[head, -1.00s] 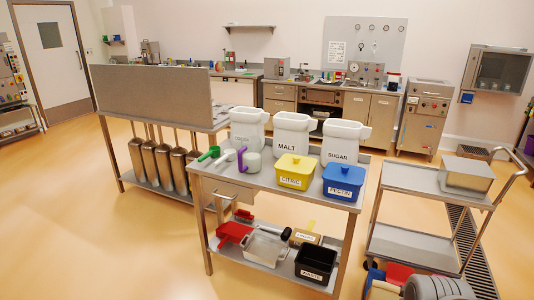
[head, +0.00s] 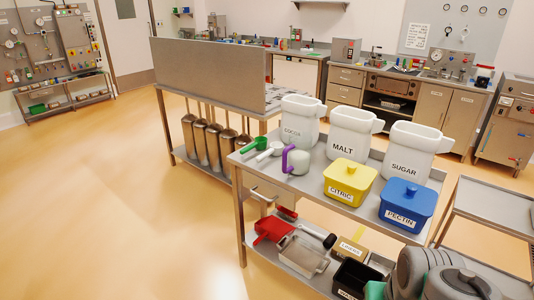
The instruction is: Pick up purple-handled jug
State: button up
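The purple-handled jug (head: 297,162) is a small pale, rounded vessel with a thick purple handle on its left side. It stands on the upper shelf of the steel table (head: 335,195), at the left part. It is in front of the white COCOA container (head: 301,120) and left of the yellow CITRIC box (head: 350,180). A white scoop and a green scoop lie to its left. My gripper is not in view. Grey rounded parts of my arm show at the bottom right, well apart from the jug.
White MALT (head: 349,135) and SUGAR (head: 412,152) containers stand along the back of the table. A blue PECTIN box (head: 406,204) is at the front right. The lower shelf holds a red scoop (head: 272,230), a metal pan and a black WASTE bin. Open floor (head: 130,220) lies left.

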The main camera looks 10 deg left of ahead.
aim_at(299, 149)
jog(key=u, duration=0.7)
jog(key=i, duration=0.75)
jog(key=u, duration=0.9)
jog(key=i, duration=0.5)
jog(key=z, duration=0.1)
